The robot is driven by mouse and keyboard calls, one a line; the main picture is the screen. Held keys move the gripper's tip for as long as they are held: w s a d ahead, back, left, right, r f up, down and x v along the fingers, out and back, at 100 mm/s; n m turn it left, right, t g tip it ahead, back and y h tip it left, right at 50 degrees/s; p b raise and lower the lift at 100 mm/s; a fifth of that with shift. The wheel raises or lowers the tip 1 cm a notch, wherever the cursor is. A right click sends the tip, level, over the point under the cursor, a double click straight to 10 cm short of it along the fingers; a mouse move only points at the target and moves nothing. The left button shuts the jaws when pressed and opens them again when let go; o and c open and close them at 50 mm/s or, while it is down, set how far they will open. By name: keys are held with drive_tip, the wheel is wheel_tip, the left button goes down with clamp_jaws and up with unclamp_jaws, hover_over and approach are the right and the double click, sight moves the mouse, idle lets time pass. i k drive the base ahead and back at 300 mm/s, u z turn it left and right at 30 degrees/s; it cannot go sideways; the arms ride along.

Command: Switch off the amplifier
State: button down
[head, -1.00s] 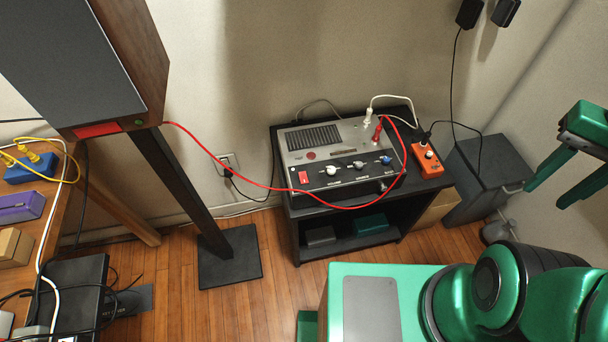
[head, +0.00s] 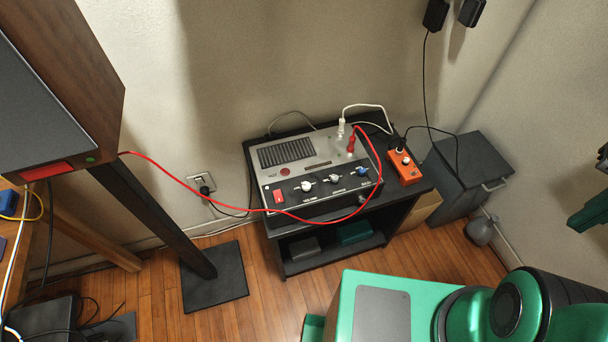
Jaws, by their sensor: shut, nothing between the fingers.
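The amplifier (head: 310,150) is a silver box with a vent grille and a black front panel. It stands on a black stand. A red switch (head: 279,196) is at the panel's left end; I cannot tell its position. Two white-capped knobs (head: 306,186) and a blue-capped knob (head: 362,172) are to its right. A round red part (head: 285,171) sits on the top below the grille. My gripper (head: 590,212) is green and shows only partly at the right edge. It is shut and empty, well apart from the amplifier.
A red cable (head: 215,204) runs from the speaker (head: 60,80) across the amplifier's front to a red plug (head: 351,143). An orange box (head: 403,167) sits right of the amplifier. A dark cabinet (head: 468,172) stands farther right. Wooden floor (head: 265,300) lies open before the stand.

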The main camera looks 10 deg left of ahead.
sight(279, 198)
drive_tip(key=z, duration=0.1)
drive_tip(key=k, duration=1.1)
drive_tip(key=u, duration=0.5)
drive_tip(key=i, duration=1.05)
